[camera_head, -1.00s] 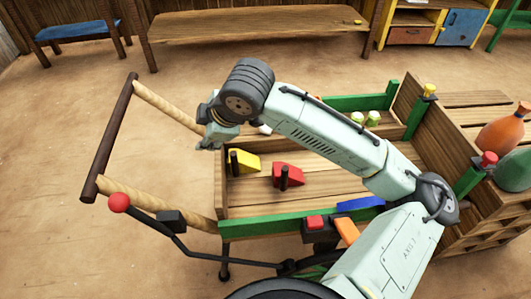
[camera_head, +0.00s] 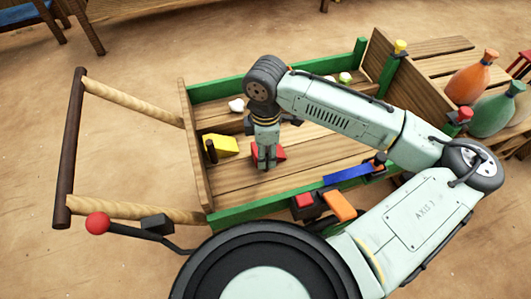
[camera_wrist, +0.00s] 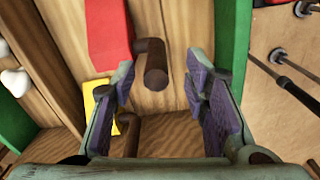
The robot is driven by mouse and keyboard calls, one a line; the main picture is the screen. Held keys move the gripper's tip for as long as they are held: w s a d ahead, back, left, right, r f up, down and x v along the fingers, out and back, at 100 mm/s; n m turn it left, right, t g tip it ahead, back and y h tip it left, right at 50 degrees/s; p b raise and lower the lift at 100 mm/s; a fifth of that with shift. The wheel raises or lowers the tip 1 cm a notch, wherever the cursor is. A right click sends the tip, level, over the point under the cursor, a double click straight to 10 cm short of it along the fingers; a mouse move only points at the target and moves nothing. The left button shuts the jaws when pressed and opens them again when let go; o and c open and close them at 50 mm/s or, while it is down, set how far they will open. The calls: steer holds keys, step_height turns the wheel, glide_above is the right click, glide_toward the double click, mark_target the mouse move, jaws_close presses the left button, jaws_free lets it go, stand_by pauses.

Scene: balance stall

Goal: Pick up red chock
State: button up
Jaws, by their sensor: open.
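The red chock (camera_head: 281,153) lies on the plank bed of the wooden cart, partly hidden behind my gripper in the head view. In the wrist view the red chock (camera_wrist: 108,35) is ahead and left of the gap between the jaws. Its dark brown peg handle (camera_wrist: 154,65) stands ahead of the fingertips, in line with the gap and apart from them. My gripper (camera_head: 266,164) points down over the cart bed; in the wrist view its purple-padded fingers (camera_wrist: 161,86) are apart with nothing between their tips.
A yellow chock (camera_head: 224,146) with a brown peg lies just left of the red one. Green cart rails (camera_head: 240,212) border the bed. A blue bar (camera_head: 348,174) lies at the near right. A white lump (camera_head: 237,105) lies at the back.

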step_height(320, 180, down, 4)
steer(key=shift+w+f+p, duration=0.1)
steer(key=shift+w+p, duration=0.05)
steer(key=shift+p, duration=0.2)
steer(key=shift+c, duration=0.2)
jaws_close()
stand_by(0.8)
